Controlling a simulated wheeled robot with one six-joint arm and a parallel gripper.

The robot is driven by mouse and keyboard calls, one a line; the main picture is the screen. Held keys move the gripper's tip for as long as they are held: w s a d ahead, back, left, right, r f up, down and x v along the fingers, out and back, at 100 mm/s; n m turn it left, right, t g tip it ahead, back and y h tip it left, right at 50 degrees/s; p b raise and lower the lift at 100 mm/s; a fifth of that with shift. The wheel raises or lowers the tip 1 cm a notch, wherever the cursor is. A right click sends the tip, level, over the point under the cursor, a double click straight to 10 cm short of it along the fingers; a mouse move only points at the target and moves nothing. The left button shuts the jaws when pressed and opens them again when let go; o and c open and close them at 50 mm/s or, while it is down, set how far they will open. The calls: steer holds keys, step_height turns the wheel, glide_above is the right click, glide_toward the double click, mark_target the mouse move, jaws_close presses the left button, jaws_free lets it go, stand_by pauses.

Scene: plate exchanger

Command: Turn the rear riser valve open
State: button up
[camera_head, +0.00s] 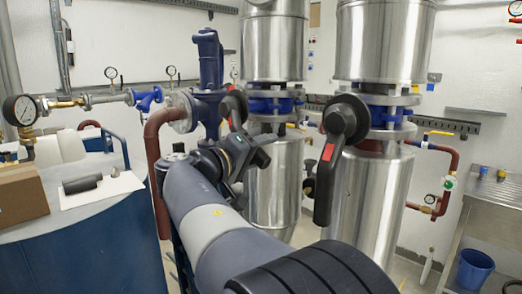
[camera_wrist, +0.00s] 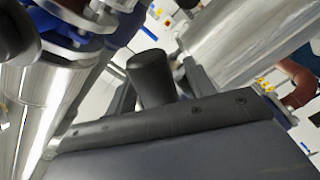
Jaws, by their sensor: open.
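The rear riser valve is the blue valve (camera_head: 272,105) on the left of two silver risers. Its black lever handle (camera_head: 234,104) stands out towards my arm, its lower part partly hidden by my gripper (camera_head: 243,145). In the wrist view, a black rounded handle end (camera_wrist: 150,78) lies between the two fingers of my gripper (camera_wrist: 160,80), which are open around it. I cannot tell whether either finger touches it. The wrist view does not show the whole lever.
The front riser's valve (camera_head: 385,112) has a large black lever (camera_head: 328,170) with a red mark, hanging down just right of my gripper. A blue pump-like fitting (camera_head: 209,85) and red-brown pipe (camera_head: 158,165) stand left. A cardboard box (camera_head: 20,192) sits on the left cabinet; a sink bench (camera_head: 492,188) stands right.

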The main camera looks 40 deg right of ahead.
steer(key=shift+c, duration=0.4)
jaws_close()
steer(key=shift+f, duration=0.2)
steer(key=b, duration=0.1)
steer(key=f+m+b, duration=0.1)
steer(key=b, duration=0.1)
steer(key=shift+w+f, duration=0.25)
steer(key=shift+w, duration=0.1)
steer(key=w+a+f+m+b, duration=0.1)
steer(key=w+f+m+b, duration=0.4)
steer(key=w+m+b, duration=0.5)
steer(key=w+b, duration=0.2)
steer(key=shift+f+m+b, duration=0.2)
steer(key=shift+m+b, duration=0.2)
steer(key=shift+w+a+r, duration=0.1)
